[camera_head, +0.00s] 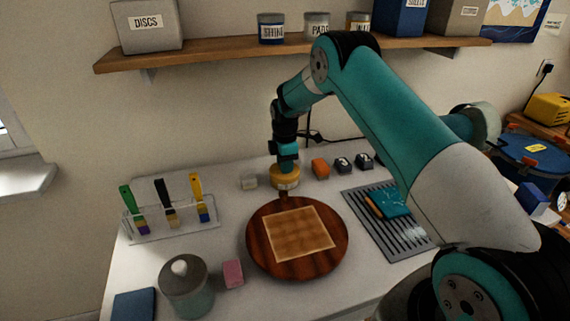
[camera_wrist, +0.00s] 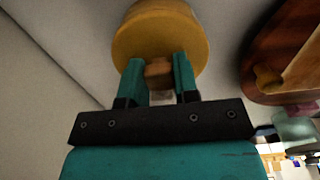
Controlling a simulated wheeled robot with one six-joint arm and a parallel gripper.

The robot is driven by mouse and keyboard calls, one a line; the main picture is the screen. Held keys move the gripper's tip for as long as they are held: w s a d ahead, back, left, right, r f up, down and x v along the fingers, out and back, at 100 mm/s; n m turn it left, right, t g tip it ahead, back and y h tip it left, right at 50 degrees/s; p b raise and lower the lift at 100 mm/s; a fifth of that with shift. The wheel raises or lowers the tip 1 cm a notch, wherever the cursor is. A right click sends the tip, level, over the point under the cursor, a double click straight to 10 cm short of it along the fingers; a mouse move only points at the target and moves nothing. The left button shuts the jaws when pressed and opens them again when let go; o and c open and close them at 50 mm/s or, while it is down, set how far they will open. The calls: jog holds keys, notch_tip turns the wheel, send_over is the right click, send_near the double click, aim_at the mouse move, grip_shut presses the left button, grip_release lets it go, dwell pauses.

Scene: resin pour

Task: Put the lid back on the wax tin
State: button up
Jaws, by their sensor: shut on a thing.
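The wax tin (camera_head: 286,183) stands on the white bench behind the round wooden board, with a pale label on its side. Its yellow lid (camera_head: 277,171) is directly over the tin, and it fills the upper middle of the wrist view (camera_wrist: 160,28). My gripper (camera_head: 285,162) points down at the lid. In the wrist view its two teal fingers (camera_wrist: 159,76) are shut on the lid's small wooden knob (camera_wrist: 158,70). The lid looks level and lined up with the tin. I cannot tell whether it is fully seated or slightly above the rim.
The round wooden board (camera_head: 260,262) with a pale square panel lies in front of the tin. A brush rack (camera_head: 170,224) stands left, a slotted tray (camera_head: 375,226) right.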

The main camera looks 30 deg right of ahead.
jog(key=o, duration=1.5)
jog(key=shift+r, duration=0.1)
jog(key=shift+r+p, duration=1.95)
jog(key=shift+r, duration=1.5)
jog(key=shift+c, duration=0.6)
grip_shut()
jog(key=shift+f, duration=0.2)
